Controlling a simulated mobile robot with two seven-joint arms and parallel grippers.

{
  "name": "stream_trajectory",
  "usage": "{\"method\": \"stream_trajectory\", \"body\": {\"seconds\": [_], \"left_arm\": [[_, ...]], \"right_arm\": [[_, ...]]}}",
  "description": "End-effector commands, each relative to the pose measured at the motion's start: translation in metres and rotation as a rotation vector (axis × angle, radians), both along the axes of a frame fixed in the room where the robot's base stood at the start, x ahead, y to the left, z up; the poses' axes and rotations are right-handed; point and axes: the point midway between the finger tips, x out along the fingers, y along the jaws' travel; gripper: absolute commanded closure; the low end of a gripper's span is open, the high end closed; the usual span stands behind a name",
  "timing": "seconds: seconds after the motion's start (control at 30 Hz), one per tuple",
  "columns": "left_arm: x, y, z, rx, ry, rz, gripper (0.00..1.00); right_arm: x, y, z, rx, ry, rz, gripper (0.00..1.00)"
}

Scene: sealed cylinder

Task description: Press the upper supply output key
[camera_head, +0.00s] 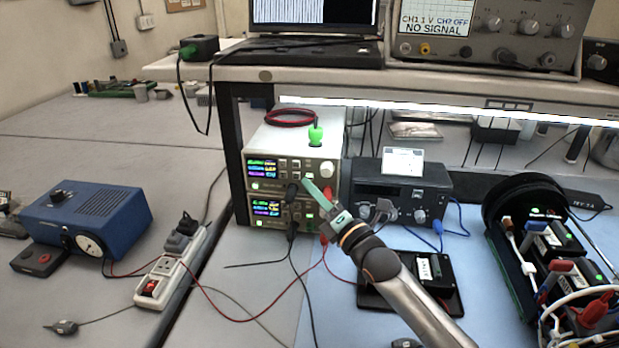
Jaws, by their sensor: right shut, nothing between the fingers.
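Two beige power supplies are stacked under the bench shelf. The upper supply (290,170) has a lit display (263,168), small keys and a round knob at its right. The lower supply (267,209) also has a lit display. My right gripper (306,182) reaches in from the lower right. Its fingers are shut and empty, with the tips in front of the lower right part of the upper supply's panel. I cannot tell whether they touch a key. The fingers hide part of both panels, and the output key is too small to make out clearly. My left gripper is out of view.
Black and red leads hang from the lower supply across the bench. A dark boxed instrument (400,190) stands right of the supplies. A blue box with a dial (90,218) and a power strip (172,265) lie left. The shelf (350,82) overhangs above.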

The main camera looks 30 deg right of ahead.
Motion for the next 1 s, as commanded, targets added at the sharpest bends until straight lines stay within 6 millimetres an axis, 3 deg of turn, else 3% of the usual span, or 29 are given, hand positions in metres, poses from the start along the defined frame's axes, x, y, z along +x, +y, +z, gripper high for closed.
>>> {"method": "stream_trajectory", "body": {"seconds": [1.0], "left_arm": [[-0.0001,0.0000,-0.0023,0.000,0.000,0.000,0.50]], "right_arm": [[0.0094,-0.0069,0.0000,-0.001,0.000,0.000,1.00]]}}
